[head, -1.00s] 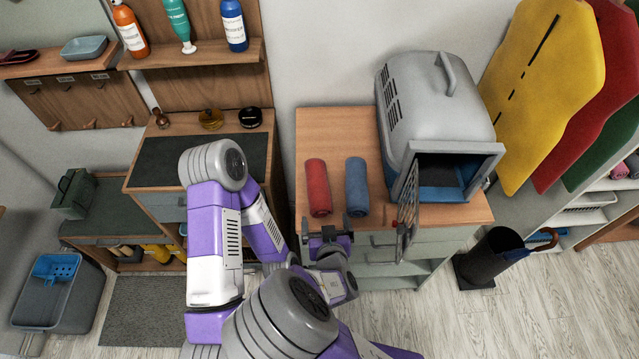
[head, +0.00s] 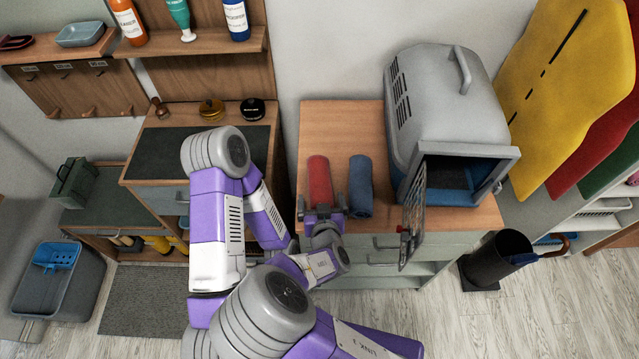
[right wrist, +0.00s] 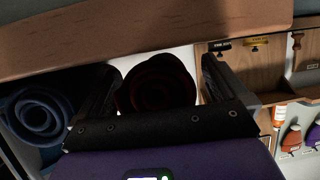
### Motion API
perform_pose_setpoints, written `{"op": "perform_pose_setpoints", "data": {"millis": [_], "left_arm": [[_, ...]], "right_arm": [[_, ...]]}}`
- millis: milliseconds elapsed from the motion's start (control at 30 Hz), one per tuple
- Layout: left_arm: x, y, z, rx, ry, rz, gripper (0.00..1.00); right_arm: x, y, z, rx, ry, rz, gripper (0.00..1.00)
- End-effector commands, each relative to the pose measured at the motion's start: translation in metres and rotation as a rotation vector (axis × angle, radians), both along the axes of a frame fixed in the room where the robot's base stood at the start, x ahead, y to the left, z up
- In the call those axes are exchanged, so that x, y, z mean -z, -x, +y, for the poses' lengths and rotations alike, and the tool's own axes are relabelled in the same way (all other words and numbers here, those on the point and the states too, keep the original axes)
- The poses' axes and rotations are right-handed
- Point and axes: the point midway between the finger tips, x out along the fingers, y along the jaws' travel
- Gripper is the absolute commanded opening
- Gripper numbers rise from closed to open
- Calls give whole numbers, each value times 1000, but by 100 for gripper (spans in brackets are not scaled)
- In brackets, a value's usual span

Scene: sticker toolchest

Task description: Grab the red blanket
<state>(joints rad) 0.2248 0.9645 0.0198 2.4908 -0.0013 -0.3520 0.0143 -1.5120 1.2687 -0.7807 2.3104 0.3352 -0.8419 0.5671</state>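The red blanket (head: 319,178) is a rolled-up cylinder lying on the wooden top of the cabinet, its near end toward me. In the right wrist view its dark red rolled end (right wrist: 157,84) sits between the two fingers. My right gripper (head: 321,208) is open at the near end of the red roll, with one finger on each side and gaps visible beside the roll. The fingers also show in the right wrist view (right wrist: 158,95). My left gripper is not in view.
A blue rolled blanket (head: 361,186) lies just right of the red one. A grey pet carrier (head: 447,110) with its barred door (head: 413,215) swung open stands further right. The cabinet top (head: 340,125) behind the rolls is clear. A dark umbrella stand (head: 497,262) is on the floor at right.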

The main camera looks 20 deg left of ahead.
Motion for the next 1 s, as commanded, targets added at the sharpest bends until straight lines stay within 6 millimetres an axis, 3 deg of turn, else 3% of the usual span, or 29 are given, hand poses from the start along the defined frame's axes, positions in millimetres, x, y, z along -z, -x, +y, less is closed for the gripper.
{"op": "perform_pose_setpoints", "data": {"millis": [33, 367, 667, 1000], "left_arm": [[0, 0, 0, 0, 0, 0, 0], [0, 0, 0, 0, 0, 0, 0], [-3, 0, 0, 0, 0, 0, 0], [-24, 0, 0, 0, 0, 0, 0]], "right_arm": [[0, 0, 0, 0, 0, 0, 92], [0, 0, 0, -1, 1, 0, 42], [-7, 0, 0, -1, -2, -1, 42], [-71, 0, 1, -1, -7, -2, 42]]}}
